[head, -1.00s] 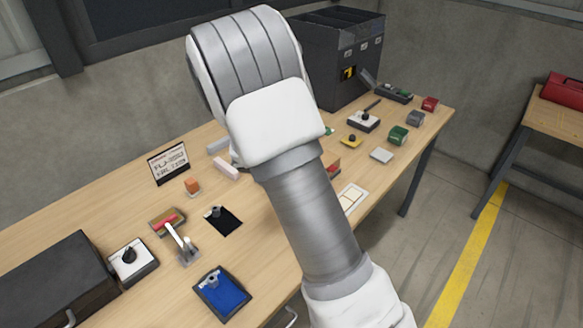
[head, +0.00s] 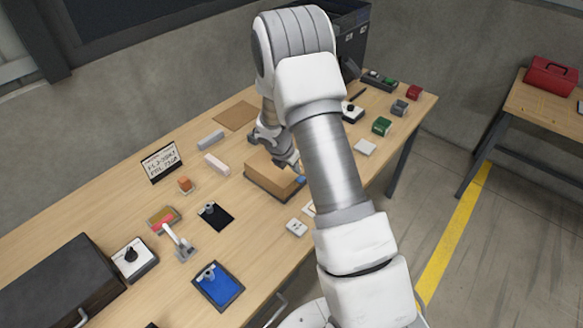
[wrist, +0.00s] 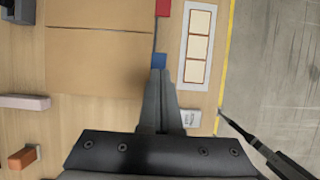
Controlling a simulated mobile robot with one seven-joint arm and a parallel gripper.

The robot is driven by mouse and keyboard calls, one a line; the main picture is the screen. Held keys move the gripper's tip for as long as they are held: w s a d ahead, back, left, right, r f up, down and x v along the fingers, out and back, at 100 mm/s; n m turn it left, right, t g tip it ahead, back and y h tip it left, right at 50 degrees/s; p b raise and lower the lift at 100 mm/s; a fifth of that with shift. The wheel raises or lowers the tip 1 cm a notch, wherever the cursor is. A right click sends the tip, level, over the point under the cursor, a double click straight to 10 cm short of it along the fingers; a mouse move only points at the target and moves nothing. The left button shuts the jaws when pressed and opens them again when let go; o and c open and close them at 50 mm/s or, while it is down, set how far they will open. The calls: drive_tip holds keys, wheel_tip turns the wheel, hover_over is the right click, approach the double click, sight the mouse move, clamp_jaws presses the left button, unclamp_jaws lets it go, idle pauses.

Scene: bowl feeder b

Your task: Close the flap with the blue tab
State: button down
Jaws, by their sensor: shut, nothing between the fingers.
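The cardboard box (head: 270,178) stands on the table beside my forearm, partly hidden by it. In the wrist view its brown top (wrist: 98,62) shows as two panels with a seam across. The blue tab (wrist: 161,61) sits at the right edge of the nearer panel; it also shows in the head view (head: 301,180). A red tab (wrist: 163,8) is farther up the same edge. My gripper (wrist: 159,74) is shut and empty, its tips right by the blue tab. I cannot tell whether they touch it, or whether the flap is fully down.
A white tray with pale tiles (wrist: 198,48) lies right of the box, near the table edge. A pink block (head: 216,164) and an orange block (head: 185,184) lie to the left. A blue tray (head: 218,286) and a black plate (head: 215,216) are nearer.

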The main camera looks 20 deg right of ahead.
drive_tip(key=shift+w+d+f+b, duration=0.3)
drive_tip(key=shift+w+d+f, duration=0.1)
drive_tip(key=shift+d+f, duration=0.25)
drive_tip(key=shift+w+d+f+b, duration=0.35)
drive_tip(key=shift+d+f, duration=0.2)
drive_tip(key=shift+d, duration=0.15)
drive_tip(key=shift+b+x, duration=0.8)
drive_tip(key=shift+x, duration=0.8)
drive_tip(key=shift+w+d, duration=0.15)
drive_tip(key=shift+r, duration=0.1)
drive_tip(key=shift+r+p, duration=0.65)
drive_tip(key=shift+r, duration=0.15)
